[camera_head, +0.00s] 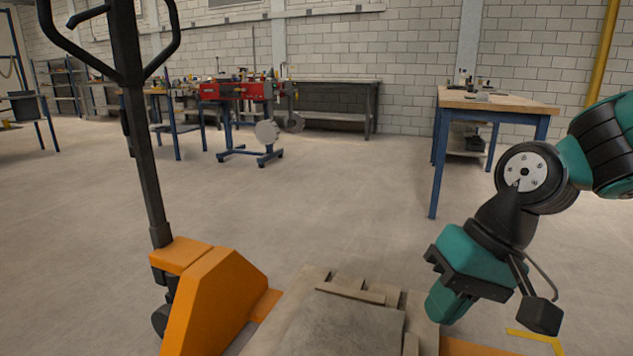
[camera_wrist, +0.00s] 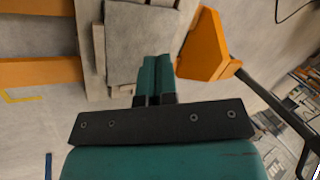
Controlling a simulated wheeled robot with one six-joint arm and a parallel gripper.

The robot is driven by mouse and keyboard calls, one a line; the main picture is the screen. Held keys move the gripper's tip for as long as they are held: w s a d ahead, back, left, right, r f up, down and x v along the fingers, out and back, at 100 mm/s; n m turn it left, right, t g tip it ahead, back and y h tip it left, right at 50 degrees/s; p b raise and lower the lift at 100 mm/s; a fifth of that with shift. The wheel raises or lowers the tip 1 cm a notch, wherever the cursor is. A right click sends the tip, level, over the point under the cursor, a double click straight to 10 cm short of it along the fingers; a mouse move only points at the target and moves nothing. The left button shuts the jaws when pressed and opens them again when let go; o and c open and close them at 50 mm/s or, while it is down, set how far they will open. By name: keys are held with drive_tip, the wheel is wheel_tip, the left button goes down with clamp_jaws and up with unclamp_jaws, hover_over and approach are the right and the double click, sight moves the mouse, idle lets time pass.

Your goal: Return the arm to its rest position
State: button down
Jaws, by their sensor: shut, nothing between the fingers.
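My gripper (camera_head: 447,304) hangs from my teal and black arm on the right of the head view, pointing down and to the left. It is beside and above the right part of a wooden pallet (camera_head: 420,325). In the wrist view, my gripper (camera_wrist: 157,62) shows two teal fingers pressed together with nothing between them. A grey slab or bag (camera_head: 350,325) lies on the pallet. The slab also shows at the top of the wrist view (camera_wrist: 140,35), beyond the fingertips.
An orange pallet jack (camera_head: 215,300) with a tall black handle stands at the left of the pallet. A wooden-topped workbench (camera_head: 500,101) stands at the back right. A red machine (camera_head: 235,91) on a blue stand is at the back. The concrete floor between is clear.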

drive_tip(key=s+r+n+p, duration=0.1)
drive_tip(key=s+r+n, duration=0.15)
drive_tip(key=s, duration=0.35)
drive_tip(key=s+r+n+p, duration=0.1)
drive_tip(key=s+n, duration=0.2)
drive_tip(key=s, duration=0.2)
wheel_tip(320, 180, up, 38)
drive_tip(key=p, duration=3.7)
drive_tip(key=shift+a+h+p, duration=0.3)
drive_tip(key=shift+h+p, duration=0.1)
drive_tip(key=shift+w+r, duration=0.1)
